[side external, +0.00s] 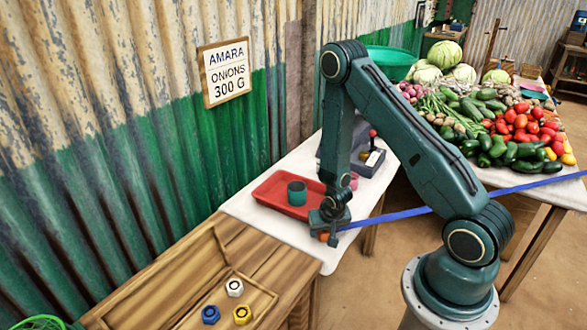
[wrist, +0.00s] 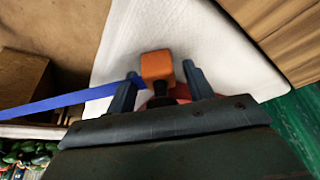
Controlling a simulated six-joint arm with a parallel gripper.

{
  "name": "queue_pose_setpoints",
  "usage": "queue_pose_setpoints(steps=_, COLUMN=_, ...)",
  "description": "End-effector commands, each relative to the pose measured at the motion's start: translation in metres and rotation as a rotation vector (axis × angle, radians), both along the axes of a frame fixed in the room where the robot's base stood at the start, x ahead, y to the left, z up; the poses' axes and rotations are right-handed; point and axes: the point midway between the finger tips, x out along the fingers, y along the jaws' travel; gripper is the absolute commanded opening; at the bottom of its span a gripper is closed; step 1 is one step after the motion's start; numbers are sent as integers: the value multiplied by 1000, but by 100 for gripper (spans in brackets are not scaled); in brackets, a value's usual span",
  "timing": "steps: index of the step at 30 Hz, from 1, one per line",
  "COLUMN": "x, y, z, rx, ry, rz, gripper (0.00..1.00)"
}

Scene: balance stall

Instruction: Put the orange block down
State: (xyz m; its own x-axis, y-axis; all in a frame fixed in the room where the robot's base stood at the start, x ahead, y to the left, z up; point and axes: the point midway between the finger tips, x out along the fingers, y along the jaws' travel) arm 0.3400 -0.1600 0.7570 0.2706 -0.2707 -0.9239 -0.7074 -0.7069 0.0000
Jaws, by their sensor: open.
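The orange block (wrist: 156,63) is on the white cloth (wrist: 215,50) in the wrist view, between and just past the fingertips of my gripper (wrist: 161,73). The two fingers stand apart, with a gap showing on each side of the block. A dark knob-like piece (wrist: 160,88) shows close to the block on the gripper side; I cannot tell what it belongs to. In the side view my gripper (side external: 329,226) is low at the front edge of the cloth-covered table, and a little of the orange block (side external: 323,237) shows under it. The block's base is mostly hidden there.
A red tray (side external: 262,191) with a teal cup (side external: 297,193) lies just behind my gripper. White (side external: 235,287), blue (side external: 211,314) and yellow (side external: 242,315) nut-shaped pieces sit in a wooden tray. A blue strap (side external: 460,203) crosses by my gripper. Vegetables (side external: 500,125) fill the far table.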

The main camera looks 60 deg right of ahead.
Motion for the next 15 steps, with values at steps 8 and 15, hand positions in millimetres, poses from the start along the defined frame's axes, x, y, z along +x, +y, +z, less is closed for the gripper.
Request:
queue_pose_setpoints(steps=8, x=-4, y=5, z=18, rx=-1, ry=-2, rz=0, gripper=52)
queue_pose_setpoints(steps=15, x=-11, y=12, z=42, rx=-1, ry=-3, rz=0, gripper=52)
